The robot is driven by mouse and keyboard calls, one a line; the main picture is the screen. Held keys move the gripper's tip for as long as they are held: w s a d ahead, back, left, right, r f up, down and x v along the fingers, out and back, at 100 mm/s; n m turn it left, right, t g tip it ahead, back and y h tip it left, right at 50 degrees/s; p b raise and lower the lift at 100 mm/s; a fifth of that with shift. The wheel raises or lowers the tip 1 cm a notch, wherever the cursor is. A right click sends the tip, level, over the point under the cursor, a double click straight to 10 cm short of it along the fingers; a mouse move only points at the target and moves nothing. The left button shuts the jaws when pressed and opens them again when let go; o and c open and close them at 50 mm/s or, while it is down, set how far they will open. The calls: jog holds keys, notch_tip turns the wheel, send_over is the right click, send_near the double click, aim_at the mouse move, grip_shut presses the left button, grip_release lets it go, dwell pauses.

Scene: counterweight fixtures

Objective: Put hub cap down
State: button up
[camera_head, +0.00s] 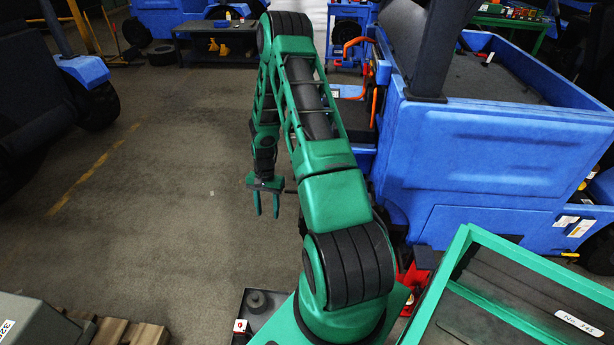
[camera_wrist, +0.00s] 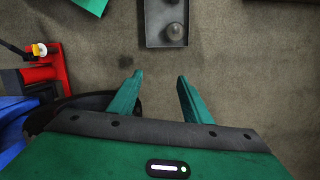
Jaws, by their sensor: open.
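My gripper (camera_head: 266,202) hangs fingers down over the open floor, left of the blue vehicle. Its two green fingers are apart with nothing between them, as the wrist view also shows (camera_wrist: 160,78). A dark grey tray (camera_head: 269,309) lies low beside my base, and it also shows at the top of the wrist view (camera_wrist: 150,25). A round grey piece (camera_head: 255,299) sits in it, seen also in the wrist view (camera_wrist: 173,32). I cannot tell whether this piece is the hub cap. No other clear hub cap shows.
The blue vehicle (camera_head: 480,165) stands close on the right. A red stand (camera_wrist: 45,70) is on the floor near it. A green-framed cart (camera_head: 450,277) is at lower right, a pallet (camera_head: 125,331) at lower left. The floor (camera_head: 170,200) left of my gripper is clear.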

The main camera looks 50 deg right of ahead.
jog(key=s+a+r+n+h, duration=0.1)
jog(key=s+r, duration=0.2)
jog(key=r, duration=0.7)
jog(key=s+a+r+n, duration=0.15)
jog(key=s+r, duration=0.25)
jog(key=r, duration=0.6)
jog(key=s+r+n+h, duration=0.1)
jog(key=s+r, duration=0.2)
jog(key=r, duration=0.7)
jog(key=s+a+r+n, duration=0.1)
jog(key=s+a+r, duration=0.2)
jog(key=s, duration=0.3)
jog(key=s+a+r+n, duration=0.1)
jog(key=s+a+r, duration=0.2)
jog(key=s, duration=0.3)
jog(key=s+a+r+n+t, duration=0.1)
jog(key=s+a+r, duration=0.2)
jog(key=s, duration=0.4)
jog(key=shift+a+r+y, duration=0.15)
jog(key=shift+r+y, duration=0.15)
jog(key=shift+r, duration=0.5)
